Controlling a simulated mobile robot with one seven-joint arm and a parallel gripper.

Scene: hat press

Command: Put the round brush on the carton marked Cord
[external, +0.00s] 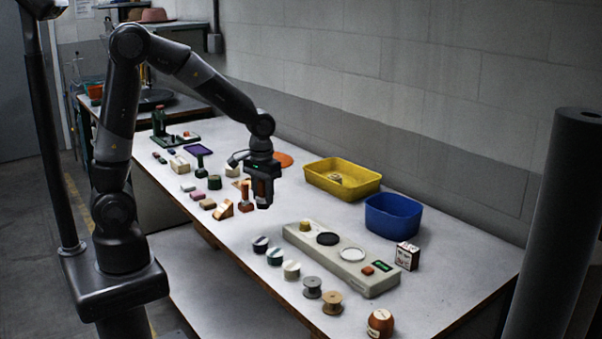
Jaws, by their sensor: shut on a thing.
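My gripper (263,203) points down over the middle of the table, shut on a small orange-brown thing (260,187) that shows between its dark fingers. I cannot tell for sure whether this is the round brush, as the fingers hide most of it. An upright orange-brown piece (244,196) shows just left of the fingers; I cannot tell if it touches them. A small white and dark-brown carton (407,256) with lettering too small to read stands at the right, beyond the long beige panel and well away from my gripper.
A yellow bin (318,180) and a blue bin (392,225) stand along the wall side. The beige panel (372,286) carries a black and a white disc. Several spools and a brown barrel (380,323) line the near right side. Small blocks crowd the left.

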